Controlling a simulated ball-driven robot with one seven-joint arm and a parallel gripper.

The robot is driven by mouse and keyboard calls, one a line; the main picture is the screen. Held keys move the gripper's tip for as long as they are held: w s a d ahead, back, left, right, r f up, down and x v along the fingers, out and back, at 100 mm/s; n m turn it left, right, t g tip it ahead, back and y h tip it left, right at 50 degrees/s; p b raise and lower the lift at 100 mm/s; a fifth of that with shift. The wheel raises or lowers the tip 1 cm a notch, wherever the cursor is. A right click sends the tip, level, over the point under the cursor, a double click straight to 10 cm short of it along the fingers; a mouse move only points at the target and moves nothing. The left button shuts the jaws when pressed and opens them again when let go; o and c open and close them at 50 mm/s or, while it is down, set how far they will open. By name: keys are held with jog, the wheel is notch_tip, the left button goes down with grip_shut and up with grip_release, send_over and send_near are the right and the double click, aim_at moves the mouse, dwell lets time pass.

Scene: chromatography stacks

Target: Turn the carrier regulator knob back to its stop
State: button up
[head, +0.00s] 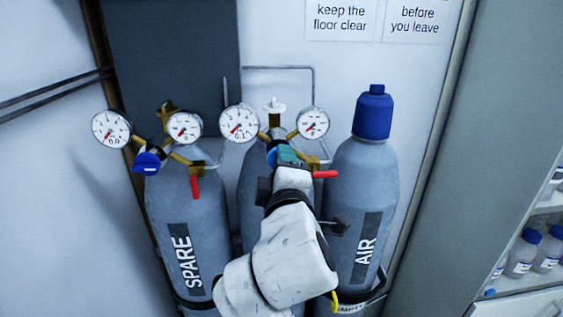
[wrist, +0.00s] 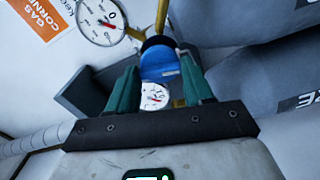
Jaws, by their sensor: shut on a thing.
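The blue regulator knob (head: 271,157) sits on the front of the middle cylinder's brass regulator, between two round gauges. In the wrist view the knob (wrist: 160,62) lies between my two green fingers. My gripper (head: 287,155) is shut on it; the fingers hide part of the knob in the head view. The left gauge (head: 239,122) reads near 0.1, with its needle low; the right gauge (head: 312,122) also has a low needle. The middle cylinder (head: 249,195) is largely covered by my arm, and its label is hidden. A red lever (head: 325,174) points right beside the knob.
The SPARE cylinder (head: 180,215) stands at left with its own blue knob (head: 147,162), gauges and a red lever (head: 195,187) pointing down. The AIR cylinder (head: 365,180), with a blue cap, stands close at right. Shelves with bottles (head: 522,250) are far right.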

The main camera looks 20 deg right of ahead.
jog(key=shift+f+n, duration=0.15)
jog(key=shift+n, duration=10.25)
jog(key=o, duration=1)
jog(key=shift+o, duration=0.2)
jog(key=shift+s+a, duration=0.1)
jog(key=b+v, duration=0.2)
jog(key=v, duration=0.8)
jog(key=shift+s, duration=0.3)
